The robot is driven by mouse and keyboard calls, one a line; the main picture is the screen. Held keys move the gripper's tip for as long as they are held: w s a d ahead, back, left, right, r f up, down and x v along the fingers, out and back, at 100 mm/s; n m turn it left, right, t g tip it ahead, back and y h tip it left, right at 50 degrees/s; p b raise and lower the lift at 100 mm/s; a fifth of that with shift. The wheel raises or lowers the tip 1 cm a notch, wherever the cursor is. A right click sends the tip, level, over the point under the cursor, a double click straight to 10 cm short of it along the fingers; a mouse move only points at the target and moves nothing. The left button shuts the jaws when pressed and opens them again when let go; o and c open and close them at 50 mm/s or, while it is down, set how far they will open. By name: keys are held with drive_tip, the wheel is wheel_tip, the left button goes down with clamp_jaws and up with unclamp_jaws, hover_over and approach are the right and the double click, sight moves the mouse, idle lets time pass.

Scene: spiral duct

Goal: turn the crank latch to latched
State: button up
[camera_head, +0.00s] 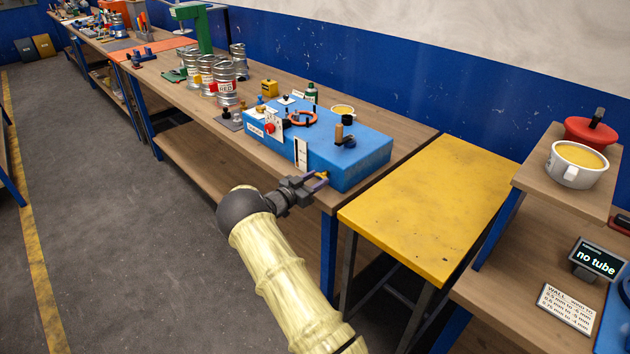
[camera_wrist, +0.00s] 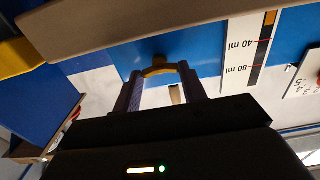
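The blue box (camera_head: 360,165) stands on the bench with several controls on it. I cannot tell for certain which is the crank latch. A brown upright grip (camera_head: 339,133) beside a black knob is on its top at the right. My gripper (camera_head: 318,182) is at the lower right of its front face. In the wrist view, a yellow curved piece (camera_wrist: 157,70) spans the gap between my two fingertips (camera_wrist: 160,78), with a brown stub beyond it. The fingers are apart; whether they press on the yellow piece does not show. No latch marking is readable.
An orange ring (camera_head: 301,118) and a red knob (camera_head: 269,128) are also on the box, with a white scale strip (camera_head: 301,153) on its front. Cans (camera_head: 226,85) stand behind left. A yellow table (camera_head: 430,205) stands close on the right. The floor (camera_head: 130,230) at left is clear.

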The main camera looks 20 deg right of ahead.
drive_tip(key=shift+f+m+b, duration=0.1)
drive_tip(key=shift+m+b, duration=0.3)
drive_tip(key=shift+b, duration=0.35)
drive_tip(key=m+b, duration=0.2)
drive_tip(key=b, duration=0.2)
drive_tip(key=shift+f+m, duration=0.15)
drive_tip(key=shift+m, duration=0.15)
drive_tip(key=m+b, duration=0.5)
drive_tip(key=b, duration=0.2)
drive_tip(key=shift+f, duration=0.1)
drive_tip(key=m+b, duration=0.5)
drive_tip(key=b, duration=0.2)
drive_tip(key=shift+m+b, duration=0.3)
drive_tip(key=shift+m, duration=0.1)
drive_tip(key=m+b, duration=0.2)
drive_tip(key=b, duration=0.1)
drive_tip(key=shift+m, duration=0.3)
drive_tip(key=shift+r+b, duration=0.2)
drive_tip(key=shift+b, duration=0.15)
drive_tip(key=shift+m, duration=0.4)
drive_tip(key=o, duration=1)
